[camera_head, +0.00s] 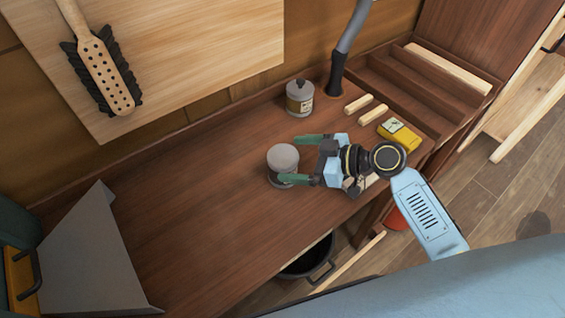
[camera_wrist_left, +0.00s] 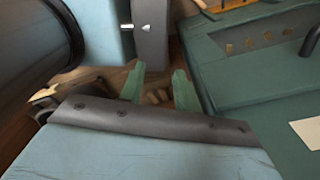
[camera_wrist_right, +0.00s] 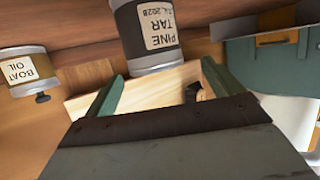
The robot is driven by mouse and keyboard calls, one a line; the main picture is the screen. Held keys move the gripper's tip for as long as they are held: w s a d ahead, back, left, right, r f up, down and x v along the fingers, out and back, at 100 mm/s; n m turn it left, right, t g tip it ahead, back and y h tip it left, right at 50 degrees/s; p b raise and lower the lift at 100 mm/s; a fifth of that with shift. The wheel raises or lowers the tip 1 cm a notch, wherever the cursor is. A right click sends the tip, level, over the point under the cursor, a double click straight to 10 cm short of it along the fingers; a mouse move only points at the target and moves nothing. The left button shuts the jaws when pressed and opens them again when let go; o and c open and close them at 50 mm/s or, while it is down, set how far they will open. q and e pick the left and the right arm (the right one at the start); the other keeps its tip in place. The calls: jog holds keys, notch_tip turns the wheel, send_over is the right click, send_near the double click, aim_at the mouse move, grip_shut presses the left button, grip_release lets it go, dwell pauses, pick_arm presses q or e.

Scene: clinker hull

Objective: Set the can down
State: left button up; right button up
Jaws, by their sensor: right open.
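A grey can with a pale lid (camera_head: 283,158) stands upright on the brown bench (camera_head: 190,200), near its front edge. In the right wrist view its label reads PINE TAR (camera_wrist_right: 152,35). My right gripper (camera_head: 288,160) is open, with its green fingers at either side of the can's near part; I cannot tell whether either touches it. A second can (camera_head: 300,98) stands farther back; a can labelled BOAT OIL (camera_wrist_right: 25,70) shows at left in the right wrist view. My left gripper (camera_wrist_left: 160,72) shows only in the left wrist view, fingers apart and empty.
A yellow packet (camera_head: 398,134) and short wood sticks (camera_head: 366,108) lie right of the cans, by a compartmented tray (camera_head: 400,78). A grey pipe (camera_head: 347,45) rises behind. A black bucket (camera_head: 308,262) stands below the front edge.

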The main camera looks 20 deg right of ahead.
aim_at(287, 156)
jog(key=shift+w+a+f, duration=0.15)
jog(key=shift+w+a, duration=0.2)
jog(key=shift+a, duration=0.05)
jog(key=p+x, duration=0.1)
jog(key=x, duration=0.4)
jog(key=shift+w+d, duration=0.2)
pick_arm(q)
jog(key=shift+w+d+r, duration=0.1)
jog(key=shift+w+r, duration=0.2)
jog(key=shift+w, duration=0.2)
jog(key=shift+w+r, duration=0.25)
jog(key=shift+w, duration=0.25)
jog(key=shift+s, duration=0.1)
pick_arm(e)
jog(key=shift+c, duration=0.3)
